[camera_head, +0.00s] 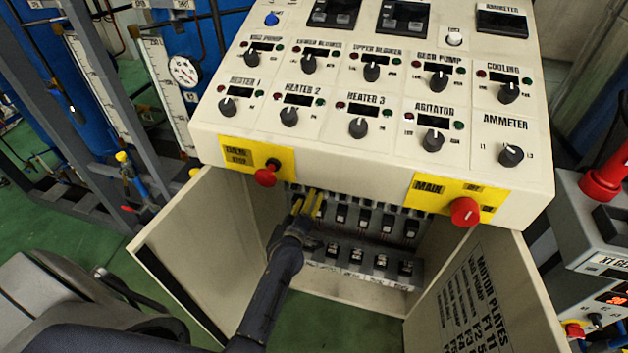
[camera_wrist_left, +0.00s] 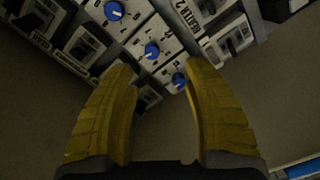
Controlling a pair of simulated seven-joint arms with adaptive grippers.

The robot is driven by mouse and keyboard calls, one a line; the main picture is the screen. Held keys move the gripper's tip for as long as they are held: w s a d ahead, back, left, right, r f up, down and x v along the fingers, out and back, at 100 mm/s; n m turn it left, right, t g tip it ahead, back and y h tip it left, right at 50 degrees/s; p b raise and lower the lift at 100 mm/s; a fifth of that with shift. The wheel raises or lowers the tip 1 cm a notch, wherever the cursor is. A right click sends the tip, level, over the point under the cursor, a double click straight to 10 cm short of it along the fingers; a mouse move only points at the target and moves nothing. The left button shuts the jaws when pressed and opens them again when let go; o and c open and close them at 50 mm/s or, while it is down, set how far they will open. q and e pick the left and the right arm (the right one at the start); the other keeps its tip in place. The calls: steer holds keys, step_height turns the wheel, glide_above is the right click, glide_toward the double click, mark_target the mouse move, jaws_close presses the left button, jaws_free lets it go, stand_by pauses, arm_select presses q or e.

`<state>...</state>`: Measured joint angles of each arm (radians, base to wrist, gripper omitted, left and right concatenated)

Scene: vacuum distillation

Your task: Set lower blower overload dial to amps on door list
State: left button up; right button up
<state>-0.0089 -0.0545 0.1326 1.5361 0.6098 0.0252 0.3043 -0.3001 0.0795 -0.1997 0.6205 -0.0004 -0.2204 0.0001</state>
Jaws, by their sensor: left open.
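My left gripper (camera_head: 309,203) reaches into the open cabinet under the panel, at the left end of the upper device row. In the left wrist view its yellow fingers (camera_wrist_left: 160,75) are apart with nothing gripped. Blue overload dials (camera_wrist_left: 152,51) sit on pale modules ahead of the fingers. One blue dial (camera_wrist_left: 180,80) shows between the fingers, close to the right one; contact cannot be told. Which dial is the lower blower's, and its setting, cannot be read. The door list, headed "Motor plates" (camera_head: 475,300), is on the right door; its amps are too small to read.
The control panel (camera_head: 350,150) with several knobs overhangs the cabinet. A red emergency knob (camera_head: 266,174) and a red main switch (camera_head: 465,211) stick out at its lower edge. The left door (camera_head: 195,250) stands open beside my arm. A lower device row (camera_head: 356,257) sits beneath.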

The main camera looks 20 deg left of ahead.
arm_select(q)
steer(key=w+m, duration=0.2)
steer(key=w, duration=0.2)
steer(key=w+a+r+m, duration=0.1)
steer(key=w+m, duration=0.2)
steer(key=w, duration=0.2)
steer(key=w+a+r+m, duration=0.1)
steer(key=w+m, duration=0.1)
steer(key=w, duration=0.3)
steer(key=shift+a+m+y, duration=0.25)
steer(key=shift+m+y, duration=0.05)
steer(key=shift+y, duration=0.1)
stand_by(0.4)
jaws_close()
stand_by(0.3)
